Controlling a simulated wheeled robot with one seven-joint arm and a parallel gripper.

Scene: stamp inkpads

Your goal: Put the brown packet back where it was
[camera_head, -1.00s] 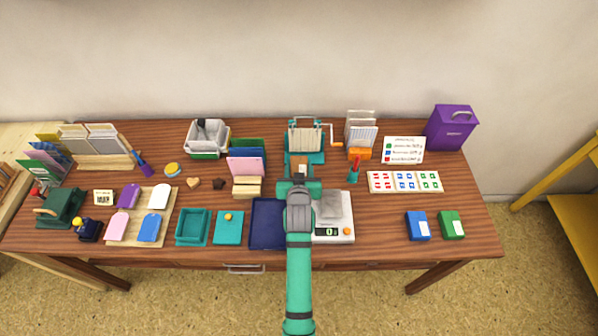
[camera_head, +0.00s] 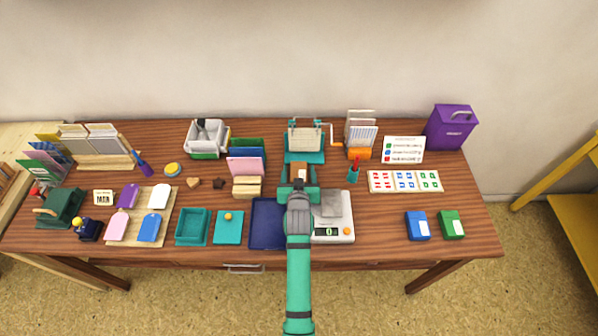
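The brown packet (camera_head: 299,170) with a pale label is at the tip of my gripper (camera_head: 299,181), in front of the teal crank machine. The gripper's teal fingers are at its left and right sides, and it appears held between them. The gripper hides its near end. I cannot tell how high it is above the table.
A white scale (camera_head: 334,232) with a grey pan stands right of my arm, and an empty dark blue tray (camera_head: 266,222) lies left of it. The teal crank machine (camera_head: 304,156) stands behind. Blue (camera_head: 417,226) and green (camera_head: 451,225) boxes are at the right. Table around them is clear.

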